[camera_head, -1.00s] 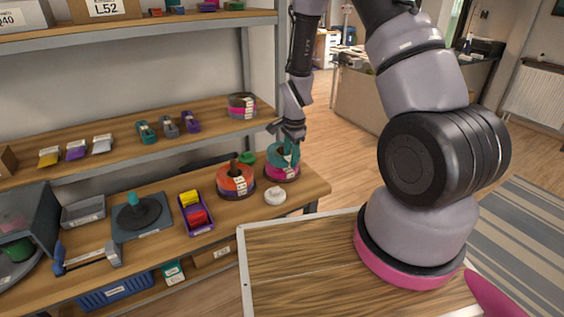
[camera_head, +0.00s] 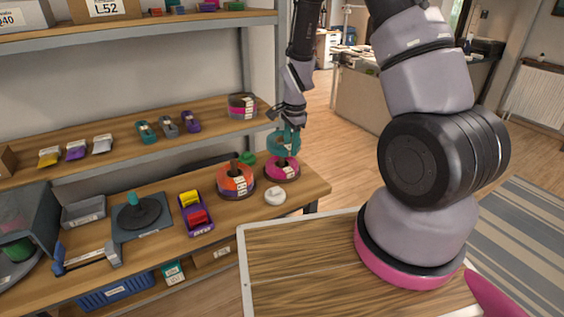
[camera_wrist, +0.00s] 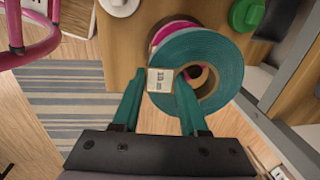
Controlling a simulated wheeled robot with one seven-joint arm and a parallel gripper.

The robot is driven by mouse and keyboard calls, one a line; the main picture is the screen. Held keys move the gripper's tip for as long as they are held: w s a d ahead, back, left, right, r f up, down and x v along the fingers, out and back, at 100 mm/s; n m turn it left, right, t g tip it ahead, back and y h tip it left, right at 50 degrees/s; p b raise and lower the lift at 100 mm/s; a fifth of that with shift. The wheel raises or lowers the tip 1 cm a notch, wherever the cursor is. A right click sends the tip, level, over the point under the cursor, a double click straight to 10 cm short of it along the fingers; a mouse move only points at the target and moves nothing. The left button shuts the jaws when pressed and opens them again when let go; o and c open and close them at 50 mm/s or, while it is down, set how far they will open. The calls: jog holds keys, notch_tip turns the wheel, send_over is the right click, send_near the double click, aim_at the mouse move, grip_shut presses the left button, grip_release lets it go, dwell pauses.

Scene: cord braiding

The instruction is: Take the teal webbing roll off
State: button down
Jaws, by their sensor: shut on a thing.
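The teal webbing roll (camera_head: 284,143) is held by my gripper (camera_head: 287,127) above a shorter stack with a pink roll (camera_head: 281,168) on the lower shelf. A gap shows between the teal roll and the pink one. In the wrist view my gripper (camera_wrist: 158,85) is shut on the near wall of the teal roll (camera_wrist: 218,53), over its white label (camera_wrist: 160,80). The pink roll (camera_wrist: 165,33) shows partly behind the teal one, and the rest of that stack is hidden.
An orange-topped stack of rolls (camera_head: 236,181) stands just left of the pink one. A white round piece (camera_head: 275,196) lies in front and a green piece (camera_head: 247,158) behind. Another roll stack (camera_head: 242,106) is on the shelf above. A bare wooden tabletop (camera_head: 300,260) is nearer me.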

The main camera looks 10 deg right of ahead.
jog(key=shift+r, duration=1.15)
